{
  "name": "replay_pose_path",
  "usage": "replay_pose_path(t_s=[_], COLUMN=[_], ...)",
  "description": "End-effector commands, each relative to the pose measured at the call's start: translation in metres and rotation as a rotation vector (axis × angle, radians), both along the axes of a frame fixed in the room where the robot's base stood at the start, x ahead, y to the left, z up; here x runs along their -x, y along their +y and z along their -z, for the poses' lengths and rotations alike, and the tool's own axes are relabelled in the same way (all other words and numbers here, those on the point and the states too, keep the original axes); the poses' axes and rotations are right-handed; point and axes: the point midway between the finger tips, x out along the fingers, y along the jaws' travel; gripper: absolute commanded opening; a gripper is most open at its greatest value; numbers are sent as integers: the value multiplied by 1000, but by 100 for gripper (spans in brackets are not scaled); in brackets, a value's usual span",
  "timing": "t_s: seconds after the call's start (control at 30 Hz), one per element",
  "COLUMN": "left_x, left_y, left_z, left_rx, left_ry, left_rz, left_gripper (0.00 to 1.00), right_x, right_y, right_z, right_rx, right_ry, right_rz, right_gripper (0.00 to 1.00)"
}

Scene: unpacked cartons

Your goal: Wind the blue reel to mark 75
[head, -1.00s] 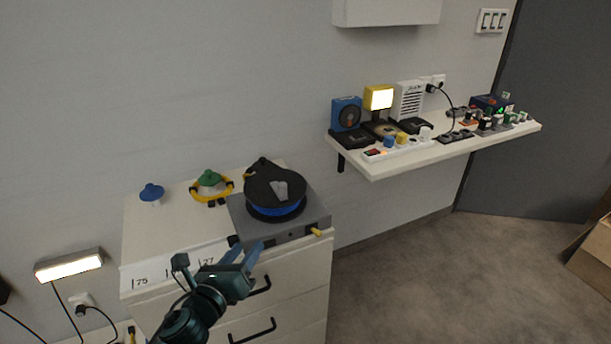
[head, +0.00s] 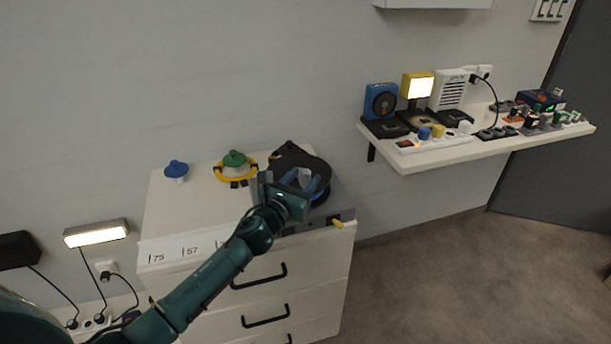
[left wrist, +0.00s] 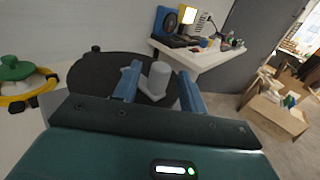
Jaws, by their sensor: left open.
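The blue reel has a black top disc (head: 300,158) and a little blue shows under it in the head view. It sits on a grey base (head: 345,213) on the cabinet top. A pale grey crank knob (left wrist: 159,77) stands up from the disc. My left gripper (head: 304,180) is over the disc, open, with its blue fingers on either side of the knob; I cannot tell whether they touch it. On the cabinet's front strip, marks 75 (head: 157,258) and 57 (head: 192,251) are readable; my arm hides the strip further right. My right gripper is not in view.
A blue-capped knob (head: 176,169) and a green knob (head: 234,159) with a yellow ring stand left of the reel. A yellow peg (head: 337,223) sticks out from the base. A wall shelf (head: 440,158) with devices is to the right.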

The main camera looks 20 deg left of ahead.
Motion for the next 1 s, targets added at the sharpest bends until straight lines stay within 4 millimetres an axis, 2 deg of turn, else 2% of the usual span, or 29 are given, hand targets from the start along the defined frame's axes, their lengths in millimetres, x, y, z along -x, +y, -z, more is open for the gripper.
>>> replay_pose_path(t_s=[0.2, 0.5, 1.0], left_x=[-17, -18, -18], left_y=[-3, -3, -3], left_z=[0, 0, 0], left_rx=[2, 2, 2], left_ry=[0, 1, 1], left_rz=[0, 0, 0], left_gripper=[42, 41, 0], right_x=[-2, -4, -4], right_y=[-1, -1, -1], right_z=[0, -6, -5], right_rx=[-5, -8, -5], right_ry=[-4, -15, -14], right_rz=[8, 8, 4], right_gripper=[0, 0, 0])
